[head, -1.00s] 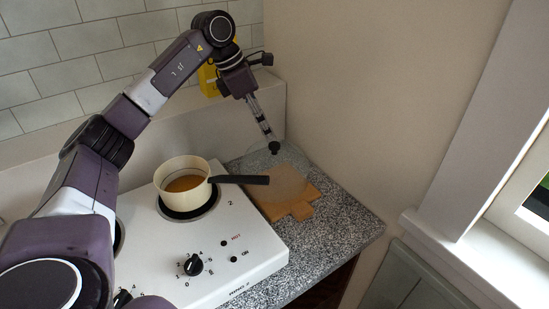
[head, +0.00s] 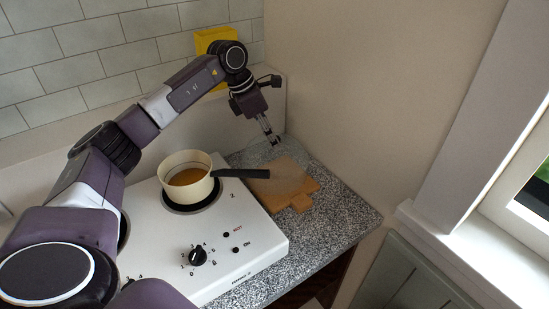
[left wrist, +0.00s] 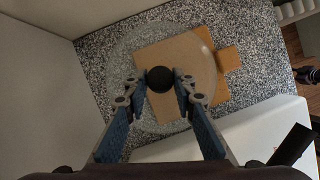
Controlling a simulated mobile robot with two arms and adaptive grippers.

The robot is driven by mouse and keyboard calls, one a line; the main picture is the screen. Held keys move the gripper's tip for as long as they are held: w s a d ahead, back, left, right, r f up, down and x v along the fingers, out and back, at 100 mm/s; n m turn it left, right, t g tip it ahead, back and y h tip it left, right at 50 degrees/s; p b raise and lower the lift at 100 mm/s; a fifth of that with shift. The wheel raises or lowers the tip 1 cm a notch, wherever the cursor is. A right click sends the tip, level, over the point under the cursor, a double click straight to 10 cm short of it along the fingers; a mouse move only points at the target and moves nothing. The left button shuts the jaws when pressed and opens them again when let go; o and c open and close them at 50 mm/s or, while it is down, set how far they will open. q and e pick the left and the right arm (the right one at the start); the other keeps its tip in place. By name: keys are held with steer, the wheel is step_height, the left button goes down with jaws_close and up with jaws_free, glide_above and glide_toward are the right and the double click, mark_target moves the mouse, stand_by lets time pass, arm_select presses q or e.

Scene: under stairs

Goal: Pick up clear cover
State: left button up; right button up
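The clear cover is a round see-through disc with a black knob (left wrist: 160,79) in the left wrist view. It overlaps the wooden board (left wrist: 228,60) and the speckled counter. In the head view its glass is very faint over the board (head: 300,201). My left gripper (head: 272,141) points down above the counter, near the back edge of the board. In the left wrist view my left gripper (left wrist: 159,88) is open, with one finger on each side of the knob and small gaps showing. I cannot tell the exact height of the fingertips. My right gripper is not seen.
A cream saucepan (head: 186,188) with orange contents sits on the white stove (head: 235,245), its black handle (head: 241,173) reaching over the board. A yellow object (head: 214,42) stands behind my left arm. Walls close in the back and right. The speckled counter (head: 335,222) is bare at front right.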

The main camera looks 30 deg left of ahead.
arm_select(q)
steer(key=c, duration=0.5)
steer(key=shift+r, duration=0.1)
jaws_close()
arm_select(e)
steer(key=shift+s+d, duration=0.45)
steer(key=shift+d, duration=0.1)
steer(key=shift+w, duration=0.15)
arm_select(q)
steer(key=shift+r, duration=0.45)
step_height(320, 180, up, 19)
steer(key=b, duration=0.1)
steer(key=shift+b, duration=0.3)
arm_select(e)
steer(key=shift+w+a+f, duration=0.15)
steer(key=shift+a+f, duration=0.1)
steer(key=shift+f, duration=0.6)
arm_select(q)
steer(key=o, duration=0.5)
jaws_free()
jaws_close()
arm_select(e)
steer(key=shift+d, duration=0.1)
